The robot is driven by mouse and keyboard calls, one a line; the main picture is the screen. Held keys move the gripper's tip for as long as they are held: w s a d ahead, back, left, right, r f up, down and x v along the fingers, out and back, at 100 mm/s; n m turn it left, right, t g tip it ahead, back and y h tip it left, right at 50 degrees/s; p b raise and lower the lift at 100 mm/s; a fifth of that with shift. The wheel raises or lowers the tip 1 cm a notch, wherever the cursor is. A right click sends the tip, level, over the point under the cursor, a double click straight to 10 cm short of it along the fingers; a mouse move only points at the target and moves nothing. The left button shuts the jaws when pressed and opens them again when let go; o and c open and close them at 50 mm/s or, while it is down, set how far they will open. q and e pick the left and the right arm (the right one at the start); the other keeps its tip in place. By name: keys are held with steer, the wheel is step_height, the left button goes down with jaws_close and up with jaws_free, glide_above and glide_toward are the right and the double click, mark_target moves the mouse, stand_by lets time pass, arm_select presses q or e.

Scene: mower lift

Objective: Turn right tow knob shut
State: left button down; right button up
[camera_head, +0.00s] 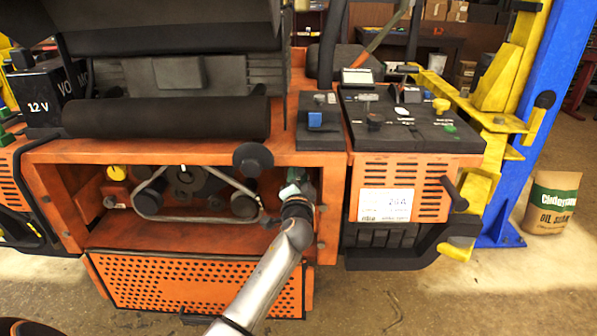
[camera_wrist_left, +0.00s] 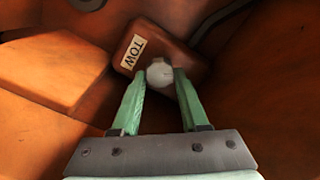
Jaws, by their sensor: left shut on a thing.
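The right tow knob (camera_wrist_left: 160,74) is a small pale grey knob on a dark red-brown block with a white "TOW" label (camera_wrist_left: 133,54) in the left wrist view. The green fingers of my left gripper (camera_wrist_left: 162,80) stand on either side of it and are shut on it. In the head view my left gripper (camera_head: 297,188) reaches into the right end of the mower's open orange bay (camera_head: 55,160), and it hides the knob there. My right gripper is not in view.
The bay holds a belt (camera_head: 150,215) and pulleys. A yellow round knob (camera_head: 117,172) is at its left. A perforated orange panel (camera_head: 200,283) hangs below. A control console (camera_head: 410,120) and blue lift post (camera_head: 560,100) stand to the right. An orange wall (camera_wrist_left: 50,70) is close to my fingers.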

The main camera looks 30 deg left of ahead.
arm_select(q)
steer(key=m+p, duration=0.1)
steer(key=m, duration=0.2)
steer(key=shift+r, duration=0.15)
steer(key=shift+m+p, duration=0.3)
steer(key=shift+m, duration=0.5)
steer(key=shift+m+p, duration=0.4)
steer(key=shift+m, duration=1)
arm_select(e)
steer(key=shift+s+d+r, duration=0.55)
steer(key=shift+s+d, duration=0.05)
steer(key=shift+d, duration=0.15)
arm_select(q)
steer(key=shift+f, duration=0.2)
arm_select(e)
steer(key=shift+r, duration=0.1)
arm_select(q)
steer(key=shift+c, duration=2.2)
jaws_free()
